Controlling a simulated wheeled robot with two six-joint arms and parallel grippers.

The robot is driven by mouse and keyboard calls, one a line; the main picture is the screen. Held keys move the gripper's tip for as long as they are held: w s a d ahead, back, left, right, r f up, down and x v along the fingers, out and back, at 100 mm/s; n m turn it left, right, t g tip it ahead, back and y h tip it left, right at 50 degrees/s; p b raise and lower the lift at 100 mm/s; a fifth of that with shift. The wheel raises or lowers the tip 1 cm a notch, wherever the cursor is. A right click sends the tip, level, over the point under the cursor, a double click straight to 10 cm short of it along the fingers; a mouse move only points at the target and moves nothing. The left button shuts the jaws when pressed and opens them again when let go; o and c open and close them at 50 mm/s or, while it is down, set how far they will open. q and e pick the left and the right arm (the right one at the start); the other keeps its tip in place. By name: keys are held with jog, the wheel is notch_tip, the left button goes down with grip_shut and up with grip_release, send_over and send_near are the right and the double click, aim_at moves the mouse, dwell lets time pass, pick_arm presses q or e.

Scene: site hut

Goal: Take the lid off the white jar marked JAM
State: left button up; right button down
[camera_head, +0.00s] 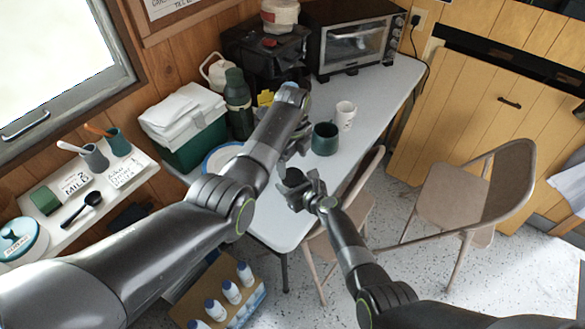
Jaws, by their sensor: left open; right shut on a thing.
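My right gripper (300,186) is shut on a small dark rounded thing (293,176) above the table's front edge; the fingers partly hide it, and I cannot tell whether it is a lid. My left gripper (298,140) is open over the table, left of a dark green mug (325,139). A small white container (345,116) with faint marks stands behind the mug. A white pot with a teal lid (18,236) and a label stands on the shelf at far left. No JAM lettering is readable, so I cannot tell which is the jar.
The white table (378,97) holds a toaster oven (352,45), a dark machine, a green flask (238,103) and a green-white cooler (186,124). A blue-rimmed plate (221,158) is partly behind my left arm. Chairs (462,190) stand right. The table's right side is clear.

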aim_at(293, 176)
pick_arm(q)
jog(key=shift+f, duration=2.85)
jog(key=c, duration=1)
jog(key=shift+n, duration=1.7)
jog(key=o, duration=1.1)
jog(key=shift+c, duration=0.2)
